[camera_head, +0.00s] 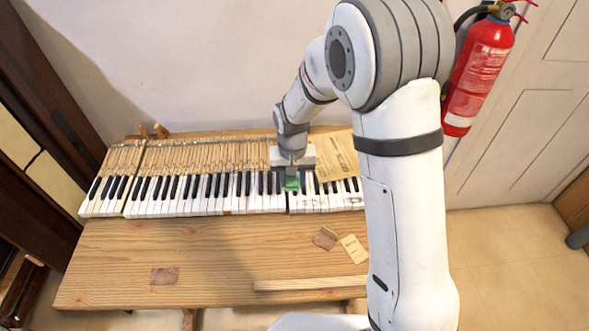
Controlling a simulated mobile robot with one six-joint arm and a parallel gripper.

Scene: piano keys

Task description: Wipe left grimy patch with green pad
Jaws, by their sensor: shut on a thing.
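My gripper (291,176) is over the piano keys, right of the middle of the keyboard, and points down. It is shut on a small green pad (292,184). The pad is at the level of the keys, near the rear of the white keys; whether it presses on them I cannot tell. The white keys just right of and in front of the pad look greyish and smudged (307,200). I cannot clearly separate a left grimy patch from others at this size, and the gripper and pad hide the keys beneath them.
The keyboard (170,207) lies on a wooden bench (215,260). A paper sheet (338,156) lies behind the right keys. A brown piece (325,238), a yellowish card (354,249), a wooden strip (310,284) and a reddish patch (164,276) are in front. A fire extinguisher (478,75) hangs at right.

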